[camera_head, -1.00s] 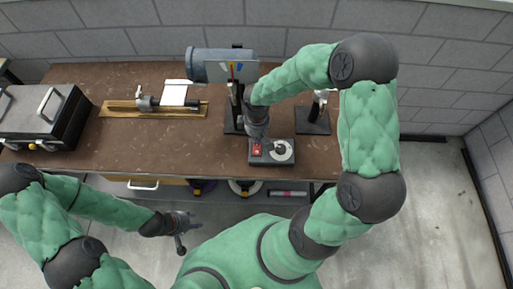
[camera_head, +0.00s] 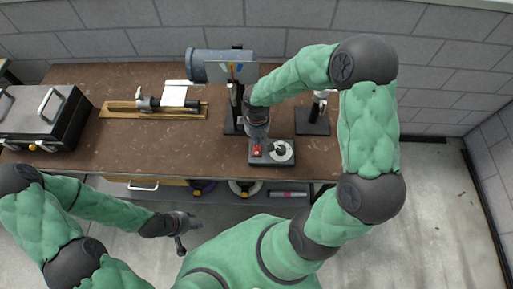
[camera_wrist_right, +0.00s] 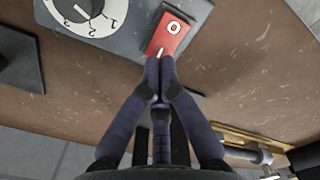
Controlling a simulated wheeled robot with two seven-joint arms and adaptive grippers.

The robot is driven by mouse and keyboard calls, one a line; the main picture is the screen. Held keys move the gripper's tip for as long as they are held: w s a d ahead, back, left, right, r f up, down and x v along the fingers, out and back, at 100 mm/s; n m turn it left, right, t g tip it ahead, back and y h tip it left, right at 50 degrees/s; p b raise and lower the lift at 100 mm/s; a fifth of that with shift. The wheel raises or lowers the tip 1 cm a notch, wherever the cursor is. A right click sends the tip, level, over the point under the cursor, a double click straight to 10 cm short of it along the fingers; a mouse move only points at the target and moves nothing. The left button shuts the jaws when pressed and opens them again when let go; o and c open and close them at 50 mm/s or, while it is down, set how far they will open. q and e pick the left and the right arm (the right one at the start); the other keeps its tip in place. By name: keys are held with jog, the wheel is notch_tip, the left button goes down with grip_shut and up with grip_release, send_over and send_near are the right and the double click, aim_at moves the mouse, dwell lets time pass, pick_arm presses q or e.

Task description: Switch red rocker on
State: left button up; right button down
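The red rocker (camera_head: 257,150) sits on the left part of a dark grey control box (camera_head: 276,160) near the front edge of the table. In the right wrist view the red rocker (camera_wrist_right: 171,34) shows a white "O" and part of a white mark below it. My right gripper (camera_wrist_right: 158,66) is shut and empty, with its fingertips together at the lower edge of the rocker; contact cannot be told for sure. In the head view my right gripper (camera_head: 256,138) is right above the rocker. My left gripper (camera_head: 188,222) hangs empty in front of the table; its fingers look spread.
A dial with numbers (camera_wrist_right: 88,14) is beside the rocker on the same box. A machine with a grey cylinder (camera_head: 222,66) stands behind. A black stand (camera_head: 313,122) is to the right.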

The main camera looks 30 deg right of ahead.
jog(key=shift+f+b, duration=1)
jog(key=shift+f, duration=0.2)
dwell(0.8)
jog(key=shift+r, duration=0.15)
jog(key=shift+r+p, duration=2.85)
jog(key=shift+r, duration=0.65)
jog(key=shift+f, duration=0.1)
